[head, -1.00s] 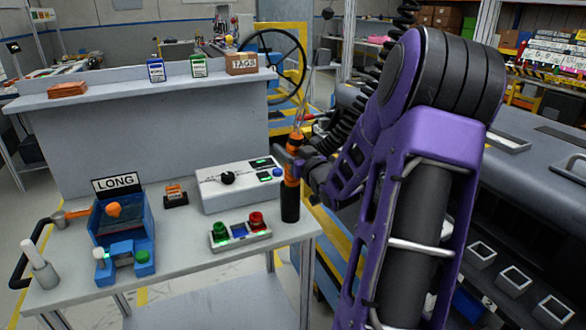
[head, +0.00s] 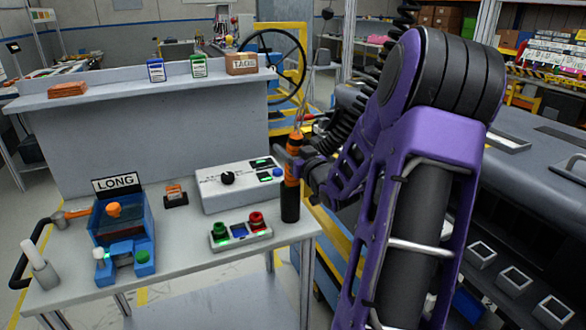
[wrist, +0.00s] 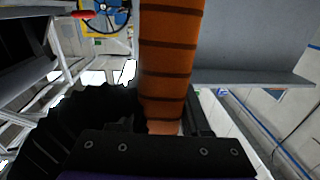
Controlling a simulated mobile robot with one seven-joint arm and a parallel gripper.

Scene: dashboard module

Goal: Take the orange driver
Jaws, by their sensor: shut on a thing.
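The orange driver (head: 291,181) stands upright at the right end of the grey workbench, orange in its middle with a black lower part. In the wrist view its orange body with dark bands (wrist: 170,65) rises between my fingers. My gripper (head: 292,165) is shut on the driver from the right side. It also shows in the wrist view (wrist: 163,128). The fingertips are partly hidden behind the driver. I cannot tell whether the driver's black bottom touches the bench top.
On the bench (head: 185,255) stand a white control box (head: 238,185), a button panel (head: 240,232), a small orange-and-black block (head: 175,195) and a blue fixture marked LONG (head: 122,235). A raised shelf (head: 140,88) runs behind. A dark dashboard module (head: 535,200) lies at right.

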